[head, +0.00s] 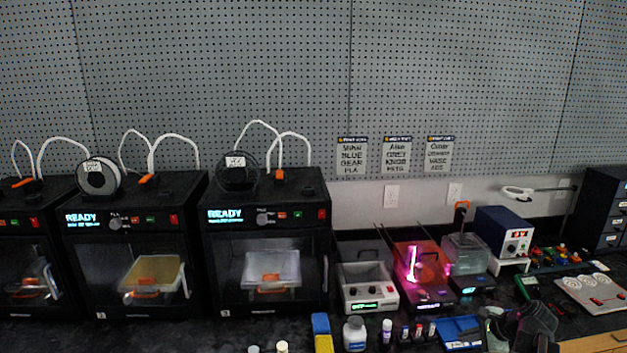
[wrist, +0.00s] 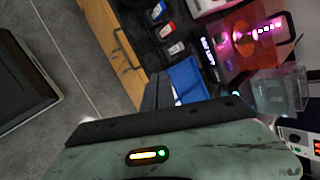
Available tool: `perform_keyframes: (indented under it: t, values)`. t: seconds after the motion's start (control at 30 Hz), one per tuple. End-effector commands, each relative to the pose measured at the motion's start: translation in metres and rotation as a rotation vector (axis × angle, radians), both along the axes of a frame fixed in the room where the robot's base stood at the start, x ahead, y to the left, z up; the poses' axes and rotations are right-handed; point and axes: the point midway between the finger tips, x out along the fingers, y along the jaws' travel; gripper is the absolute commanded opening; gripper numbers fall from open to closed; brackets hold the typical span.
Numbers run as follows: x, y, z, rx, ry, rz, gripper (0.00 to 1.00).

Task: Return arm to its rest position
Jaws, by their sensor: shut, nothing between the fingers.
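My arm shows in the head view at the lower right, as dark and grey-green links above the front of the black bench (head: 210,335). In the wrist view my gripper (wrist: 158,92) shows as a dark narrow shape beside a blue tray (wrist: 188,78). It is shut with nothing between its fingers. A grey-green housing of mine with an orange and a green light fills the bottom of the wrist view and hides what lies below.
Several black 3D printers (head: 266,245) stand at the left. A grey control box (head: 368,287), an orange machine with pink light (head: 425,270) and a blue power supply (head: 503,238) stand to the right. A white bottle (head: 355,334) is near the front. Grey floor (wrist: 75,55) is open.

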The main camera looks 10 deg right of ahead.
Motion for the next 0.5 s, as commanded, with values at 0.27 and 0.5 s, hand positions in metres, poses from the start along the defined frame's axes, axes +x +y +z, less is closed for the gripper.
perform_keyframes:
  t: [0.27, 0.5]
  values:
    - [0.028, 0.129, -0.024, -0.218, 0.101, 0.495, 0.00]
    - [0.018, 0.291, -0.046, -0.525, 0.204, 1.245, 0.00]
